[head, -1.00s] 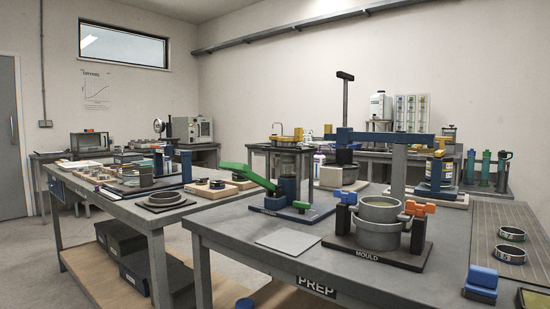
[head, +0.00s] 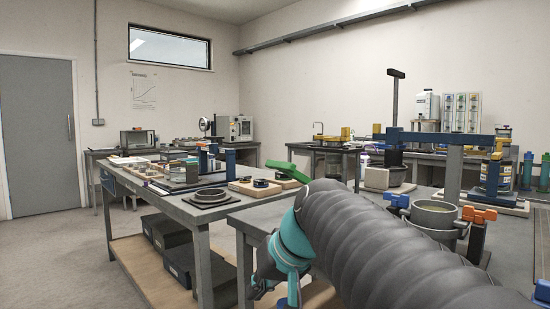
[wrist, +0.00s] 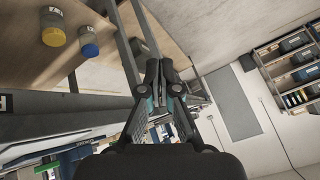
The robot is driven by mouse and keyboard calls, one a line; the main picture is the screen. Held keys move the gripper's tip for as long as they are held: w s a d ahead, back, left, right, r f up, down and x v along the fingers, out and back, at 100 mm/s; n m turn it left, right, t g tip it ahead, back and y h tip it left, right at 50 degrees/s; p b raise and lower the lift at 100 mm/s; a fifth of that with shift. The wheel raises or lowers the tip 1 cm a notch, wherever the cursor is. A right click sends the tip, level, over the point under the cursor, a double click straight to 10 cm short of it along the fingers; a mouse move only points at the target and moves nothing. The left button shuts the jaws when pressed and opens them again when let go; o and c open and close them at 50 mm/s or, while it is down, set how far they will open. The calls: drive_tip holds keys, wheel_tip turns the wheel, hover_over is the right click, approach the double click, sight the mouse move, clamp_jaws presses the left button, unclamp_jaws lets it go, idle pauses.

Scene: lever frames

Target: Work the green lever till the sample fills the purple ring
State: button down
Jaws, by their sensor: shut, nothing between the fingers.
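The green lever (head: 289,172) stands out beyond my arm in the head view, its handle sloping up to the left. My arm hides its base and most of its press. A green bar at the lower left of the wrist view (wrist: 72,168) may be the same lever. My gripper (wrist: 161,72) is shut and empty, apart from the lever, and points over the side of a bench and the floor. I cannot make out a purple ring or the sample's level in either view.
The mould pot (head: 436,214), with blue and orange clamps, stands right of my arm. The left bench (head: 205,222) holds a grey ring (head: 211,197) and several small parts. Jars with yellow (wrist: 53,37) and blue (wrist: 90,50) lids stand on a wooden shelf. Open floor lies left.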

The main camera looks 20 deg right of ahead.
drive_tip(key=w+d+r+t+y, duration=0.2)
drive_tip(key=w+d+r+t, duration=0.1)
drive_tip(key=w+d+r, duration=1.05)
drive_tip(key=d+r+n+t+y, duration=0.1)
drive_tip(key=d+r+t+y, duration=0.1)
drive_tip(key=d+r, duration=0.8)
wheel_tip(320, 180, up, 2)
drive_tip(key=shift+w+d+n+t, duration=0.25)
drive_tip(key=shift+w+n+t, duration=0.1)
drive_tip(key=shift+t, duration=0.55)
drive_tip(key=w+a+f, duration=0.5)
drive_tip(key=w+a, duration=0.1)
drive_tip(key=w, duration=0.2)
drive_tip(key=shift+a+f, duration=0.15)
drive_tip(key=shift+f, duration=0.2)
drive_tip(key=shift+b, duration=0.3)
